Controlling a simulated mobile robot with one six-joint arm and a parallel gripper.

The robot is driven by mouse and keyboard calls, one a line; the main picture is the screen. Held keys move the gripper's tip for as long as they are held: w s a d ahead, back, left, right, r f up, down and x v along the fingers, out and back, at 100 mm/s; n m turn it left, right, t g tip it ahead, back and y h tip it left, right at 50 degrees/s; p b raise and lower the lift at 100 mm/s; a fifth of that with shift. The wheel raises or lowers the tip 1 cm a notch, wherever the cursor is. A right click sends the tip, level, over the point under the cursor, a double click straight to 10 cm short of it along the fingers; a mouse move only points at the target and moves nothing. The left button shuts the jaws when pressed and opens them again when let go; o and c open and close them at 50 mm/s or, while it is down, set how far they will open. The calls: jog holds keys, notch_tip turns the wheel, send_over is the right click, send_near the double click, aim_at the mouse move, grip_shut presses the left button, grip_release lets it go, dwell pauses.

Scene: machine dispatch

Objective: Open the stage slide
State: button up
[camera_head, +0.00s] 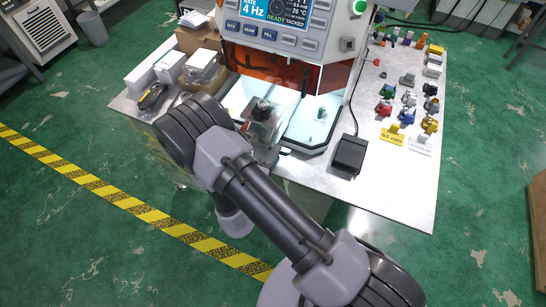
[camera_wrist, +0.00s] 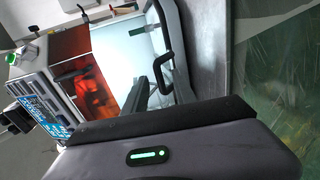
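The machine's stage opening (camera_head: 318,115) is a brightly lit white bay with a dark front edge, below an orange window. In the wrist view the bay (camera_wrist: 133,60) appears turned on its side, with a black bar handle (camera_wrist: 166,62) at its front edge. My gripper (camera_wrist: 148,92) reaches up from the bottom of the wrist view, its dark fingers close beside the handle in the picture. I cannot tell whether they touch it or how far apart they are. In the head view my arm hides the gripper's fingers and the handle.
The orange window (camera_head: 290,72) and control panel (camera_head: 275,25) rise above the bay. A black pedal-like box (camera_head: 349,154) lies to the right on the table (camera_head: 395,190). Several small coloured parts stand farther right. White boxes (camera_head: 170,67) and a dark handheld tool (camera_head: 151,97) are left.

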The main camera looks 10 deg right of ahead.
jog(key=p+v, duration=0.3)
jog(key=v, duration=1.4)
jog(key=shift+s, duration=0.2)
jog(key=shift+r, duration=0.1)
